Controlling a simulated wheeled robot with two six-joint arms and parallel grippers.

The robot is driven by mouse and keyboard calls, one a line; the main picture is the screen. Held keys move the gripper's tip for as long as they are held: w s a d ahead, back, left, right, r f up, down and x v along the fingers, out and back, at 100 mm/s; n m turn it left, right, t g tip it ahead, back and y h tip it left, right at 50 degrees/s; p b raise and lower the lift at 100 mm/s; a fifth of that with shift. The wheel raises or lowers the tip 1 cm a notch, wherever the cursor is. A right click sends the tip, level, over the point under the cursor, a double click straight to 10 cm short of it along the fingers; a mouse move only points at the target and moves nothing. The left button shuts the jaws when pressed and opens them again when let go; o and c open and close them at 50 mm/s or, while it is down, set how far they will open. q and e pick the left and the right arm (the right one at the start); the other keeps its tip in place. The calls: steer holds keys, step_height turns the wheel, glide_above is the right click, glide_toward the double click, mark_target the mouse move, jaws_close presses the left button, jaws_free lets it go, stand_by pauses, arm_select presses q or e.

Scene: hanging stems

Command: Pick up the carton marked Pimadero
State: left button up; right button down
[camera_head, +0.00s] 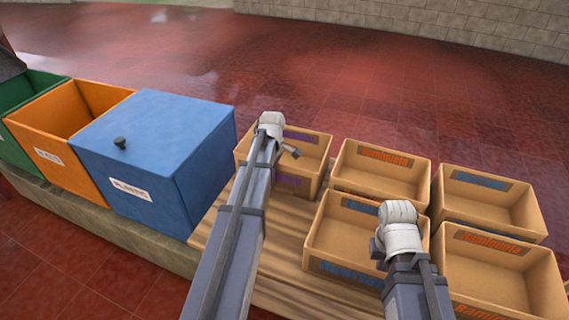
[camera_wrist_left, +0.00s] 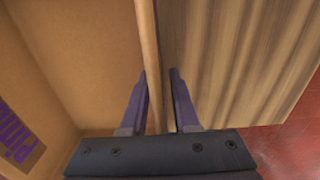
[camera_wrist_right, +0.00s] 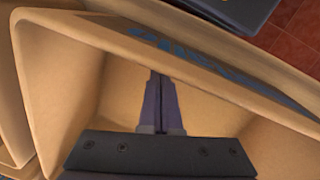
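The carton with purple lettering (camera_head: 309,146) stands at the back left of the cartons in the head view, partly hidden by my left arm. In the left wrist view its purple label (camera_wrist_left: 18,137) is cut off, with letters like "Pim". My left gripper (camera_wrist_left: 159,76) straddles one wall of this carton (camera_wrist_left: 75,60), one finger inside and one outside. The fingers sit close against the wall and look shut on it. The carton rests on the wooden surface. My right gripper (camera_wrist_right: 161,76) is shut and empty above the front carton with blue lettering (camera_head: 345,232).
Two orange-lettered cartons (camera_head: 381,170) (camera_head: 492,270) and another blue-lettered one (camera_head: 490,203) stand close by. Blue (camera_head: 155,140), orange (camera_head: 60,120) and green (camera_head: 18,90) bins stand at left. Bare wooden surface (camera_head: 285,255) shows in front of the purple-lettered carton.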

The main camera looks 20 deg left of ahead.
arm_select(q)
jaws_close()
stand_by(1.1)
